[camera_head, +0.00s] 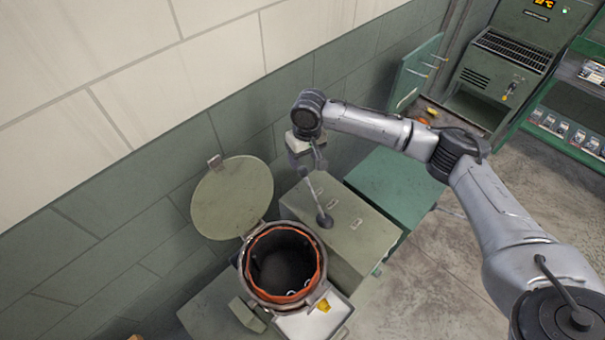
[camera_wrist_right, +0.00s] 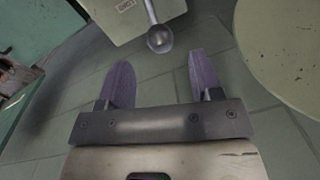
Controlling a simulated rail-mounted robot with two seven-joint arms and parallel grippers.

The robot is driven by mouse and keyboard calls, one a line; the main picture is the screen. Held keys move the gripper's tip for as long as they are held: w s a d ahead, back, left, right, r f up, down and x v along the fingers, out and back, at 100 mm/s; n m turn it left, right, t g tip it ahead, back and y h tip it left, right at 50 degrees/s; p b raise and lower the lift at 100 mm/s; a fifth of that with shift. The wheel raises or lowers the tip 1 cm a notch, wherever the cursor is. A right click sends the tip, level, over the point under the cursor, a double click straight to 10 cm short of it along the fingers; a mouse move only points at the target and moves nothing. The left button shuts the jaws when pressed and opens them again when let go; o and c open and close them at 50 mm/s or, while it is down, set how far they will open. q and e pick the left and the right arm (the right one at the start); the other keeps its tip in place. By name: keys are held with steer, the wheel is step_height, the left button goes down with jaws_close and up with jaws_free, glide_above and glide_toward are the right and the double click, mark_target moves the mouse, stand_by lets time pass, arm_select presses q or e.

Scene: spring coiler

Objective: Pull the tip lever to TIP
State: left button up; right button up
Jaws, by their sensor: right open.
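The tip lever (camera_head: 314,195) is a thin grey rod rising from a dark round boot on top of a grey-green box (camera_head: 362,243). It leans up and left toward my right gripper (camera_head: 306,160). In the right wrist view its round grey knob (camera_wrist_right: 160,39) lies just beyond the two purple fingertips (camera_wrist_right: 160,60), roughly centred between them. The gripper is open and empty. Whether the knob is level with the fingers is hard to tell. My left gripper is not in view.
An open round pot with an orange-red rim (camera_head: 318,262) stands left of the box, its round green lid (camera_head: 233,197) raised beside the wall. A teal cabinet (camera_head: 398,187) stands behind the box. A green machine (camera_head: 503,60) and shelves (camera_head: 568,130) are at the right. Floor lies open at right.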

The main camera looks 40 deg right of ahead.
mark_target(303, 175)
steer(key=f, duration=0.8)
steer(key=shift+a+f, duration=0.1)
steer(key=shift+a, duration=0.2)
jaws_close()
